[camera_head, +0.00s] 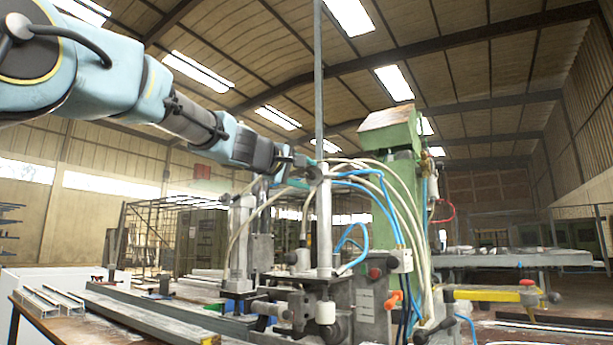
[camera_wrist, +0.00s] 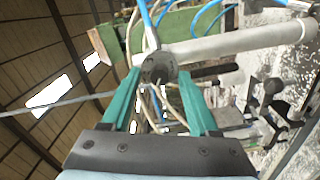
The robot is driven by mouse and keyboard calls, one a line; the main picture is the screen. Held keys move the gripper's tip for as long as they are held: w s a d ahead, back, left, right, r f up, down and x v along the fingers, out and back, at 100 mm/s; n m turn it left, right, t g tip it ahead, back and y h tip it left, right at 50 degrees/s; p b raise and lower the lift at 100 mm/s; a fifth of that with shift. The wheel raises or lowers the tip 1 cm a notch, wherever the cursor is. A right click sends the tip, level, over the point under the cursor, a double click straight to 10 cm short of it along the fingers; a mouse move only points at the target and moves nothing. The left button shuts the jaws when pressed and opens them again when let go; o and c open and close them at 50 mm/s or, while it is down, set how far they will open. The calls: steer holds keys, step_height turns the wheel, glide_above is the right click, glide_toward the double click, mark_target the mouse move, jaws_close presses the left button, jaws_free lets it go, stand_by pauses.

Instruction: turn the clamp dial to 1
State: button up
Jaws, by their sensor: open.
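My gripper (camera_wrist: 160,72) is open in the wrist view, with its two teal fingers apart. A round grey face (camera_wrist: 157,67) with small dark marks lies between the fingertips; it looks like the clamp dial. I see no finger clearly pressed on it, and no number can be read. In the head view my gripper (camera_head: 298,172) is at the upright post, at the collar (camera_head: 318,171) where the thin rod meets the thick cylinder. The dial's face is too small to make out there, and the fingers partly hide the collar.
The thick grey cylinder (camera_head: 324,230) stands below the collar. Blue and pale hoses (camera_head: 385,200) loop close by on the right, in front of the green machine column (camera_head: 402,165). Long metal profiles (camera_head: 150,312) lie at lower left.

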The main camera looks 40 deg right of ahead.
steer(key=b+v, duration=0.3)
steer(key=v, duration=0.7)
steer(key=shift+f, duration=0.1)
steer(key=w+a+f+y, duration=0.45)
steer(key=a+f, duration=0.25)
steer(key=f, duration=0.5)
steer(key=w+a+f+t+y, duration=0.1)
steer(key=w+a+f+y, duration=0.35)
steer(key=f, duration=0.85)
steer(key=w+a+f+y, duration=0.2)
steer(key=w+a+f, duration=0.3)
steer(key=a+f, duration=0.6)
steer(key=s+a+f+g+y, duration=0.25)
steer(key=s+a+f, duration=0.45)
steer(key=a+f, duration=0.45)
steer(key=s+a+f+g+y, duration=0.2)
steer(key=s+a+f+y, duration=0.2)
steer(key=s+a+f, duration=0.55)
steer(key=w+a+r+p, duration=0.1)
steer(key=r+p, duration=0.5)
steer(key=p, duration=0.1)
steer(key=w+a+r+p, duration=0.1)
steer(key=w+r+p, duration=0.1)
steer(key=r+p, duration=0.5)
steer(key=shift+w+a+r+m+p, duration=0.25)
steer(key=shift+a+r+m+p, duration=0.05)
steer(key=shift+a+r+p, duration=0.1)
